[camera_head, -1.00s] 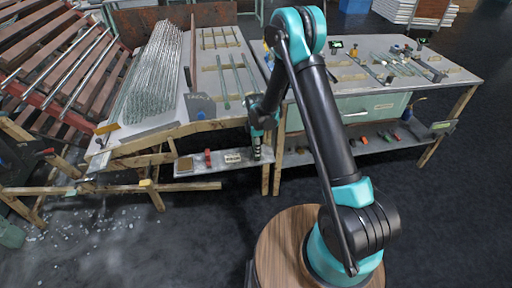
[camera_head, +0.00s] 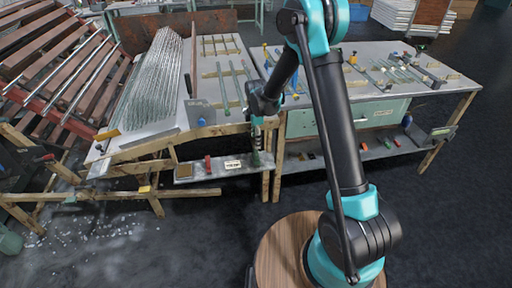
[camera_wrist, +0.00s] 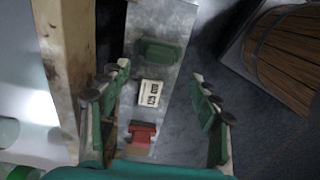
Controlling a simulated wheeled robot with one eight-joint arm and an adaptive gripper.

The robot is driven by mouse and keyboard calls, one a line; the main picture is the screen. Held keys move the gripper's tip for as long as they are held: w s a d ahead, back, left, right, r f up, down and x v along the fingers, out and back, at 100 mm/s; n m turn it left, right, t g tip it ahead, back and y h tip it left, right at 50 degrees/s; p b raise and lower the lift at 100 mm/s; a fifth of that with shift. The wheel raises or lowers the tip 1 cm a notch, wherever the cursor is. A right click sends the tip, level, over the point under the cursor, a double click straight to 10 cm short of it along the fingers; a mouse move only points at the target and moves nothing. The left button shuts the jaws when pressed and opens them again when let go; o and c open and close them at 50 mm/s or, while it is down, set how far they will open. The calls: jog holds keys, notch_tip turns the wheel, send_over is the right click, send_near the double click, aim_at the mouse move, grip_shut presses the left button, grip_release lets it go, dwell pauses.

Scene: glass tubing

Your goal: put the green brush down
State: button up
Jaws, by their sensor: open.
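The green brush (camera_wrist: 160,52) lies on the narrow grey shelf (camera_wrist: 180,100), toward its far end in the wrist view. In the head view it is a small green shape (camera_head: 256,158) at the shelf's right end, below my gripper (camera_head: 260,128). In the wrist view my gripper (camera_wrist: 161,74) is open, with its green-padded fingers spread to either side and nothing held between them. The brush shows beyond the fingertips, apart from them. Its bristles cannot be made out.
A white label card (camera_wrist: 152,92) and a red object (camera_wrist: 142,133) lie on the same shelf. A wooden post (camera_wrist: 62,60) stands close on the left in the wrist view. The right worktable (camera_head: 440,85) stands beside the shelf. Open floor (camera_head: 215,225) lies in front.

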jog(key=shift+d+r, duration=0.1)
jog(key=shift+r, duration=1.4)
jog(key=s+d+r+m+t, duration=0.1)
jog(key=s+d+r+m, duration=0.4)
jog(key=d, duration=0.2)
jog(key=s+d+r+m+t, duration=0.1)
jog(key=s+d+r+m, duration=0.35)
jog(key=d, duration=0.35)
jog(key=s+d+m+t, duration=0.1)
jog(key=s+d+m, duration=0.4)
jog(key=s, duration=0.4)
jog(key=s+d+m+t, duration=0.1)
jog(key=s+d+m, duration=0.4)
jog(key=s, duration=0.4)
jog(key=shift+d+f+m, duration=0.35)
jog(key=shift+d+m, duration=0.05)
jog(key=shift+m, duration=0.45)
jog(key=shift+o, duration=0.5)
jog(key=shift+w, duration=0.15)
